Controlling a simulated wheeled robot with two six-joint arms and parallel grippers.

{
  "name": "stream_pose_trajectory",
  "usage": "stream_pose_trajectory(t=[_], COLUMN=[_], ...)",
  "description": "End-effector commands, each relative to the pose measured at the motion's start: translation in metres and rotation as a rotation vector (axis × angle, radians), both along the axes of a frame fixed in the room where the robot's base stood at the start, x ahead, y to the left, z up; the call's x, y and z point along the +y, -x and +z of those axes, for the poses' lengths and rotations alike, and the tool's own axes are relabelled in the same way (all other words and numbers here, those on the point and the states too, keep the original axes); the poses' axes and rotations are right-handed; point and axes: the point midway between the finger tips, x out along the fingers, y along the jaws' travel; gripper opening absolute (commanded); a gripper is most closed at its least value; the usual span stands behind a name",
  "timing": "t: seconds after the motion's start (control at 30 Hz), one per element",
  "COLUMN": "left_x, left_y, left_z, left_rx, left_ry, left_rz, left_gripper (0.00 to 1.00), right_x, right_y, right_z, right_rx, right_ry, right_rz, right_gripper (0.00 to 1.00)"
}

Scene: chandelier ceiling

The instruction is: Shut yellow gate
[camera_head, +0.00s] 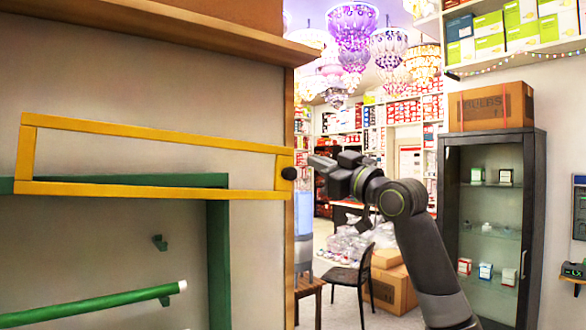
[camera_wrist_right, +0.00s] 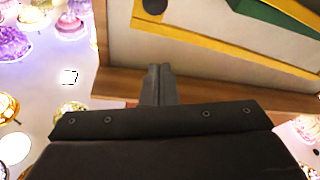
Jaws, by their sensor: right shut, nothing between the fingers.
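The yellow gate (camera_head: 130,191) is a long, narrow yellow frame in front of the pale wall panel at the left of the head view. A dark round knob (camera_head: 289,173) sits at its right end. Part of the gate also shows at the top of the right wrist view (camera_wrist_right: 178,36), with the knob (camera_wrist_right: 154,5) at the top edge. My right gripper (camera_head: 314,163) is shut and empty, just right of the knob, with a small gap in the picture. Its closed fingers (camera_wrist_right: 157,82) point toward the wooden edge in the wrist view. My left gripper is out of view.
A green frame (camera_head: 218,260) and a green rod (camera_head: 90,305) lie below the gate. A wooden post (camera_head: 289,240) edges the panel. A black chair (camera_head: 350,277) and a glass cabinet (camera_head: 490,225) stand farther back to the right.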

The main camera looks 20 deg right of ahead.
Motion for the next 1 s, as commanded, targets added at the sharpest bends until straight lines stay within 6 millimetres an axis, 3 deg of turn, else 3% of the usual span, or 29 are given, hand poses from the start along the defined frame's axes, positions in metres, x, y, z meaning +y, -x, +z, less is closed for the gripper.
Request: stream_pose_trajectory(t=[0.17, 0.67, 0.8, 1.0], left_x=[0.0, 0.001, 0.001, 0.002], left_y=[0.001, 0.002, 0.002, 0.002], left_z=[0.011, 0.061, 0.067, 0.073], left_rx=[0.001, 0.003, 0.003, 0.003], left_ry=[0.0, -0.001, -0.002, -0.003], left_rz=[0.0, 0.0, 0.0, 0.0], left_gripper=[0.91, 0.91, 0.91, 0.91], right_x=[0.007, 0.043, 0.036, 0.031], right_y=[-0.01, -0.084, -0.087, -0.088], right_z=[0.011, 0.038, 0.017, 0.0], right_rx=[-0.002, 0.0, 0.0, -0.003], right_ry=[-0.001, -0.001, 0.001, 0.001], right_rz=[0.004, 0.003, -0.001, 0.0], right_gripper=[0.0, 0.0, 0.0, 0.0])
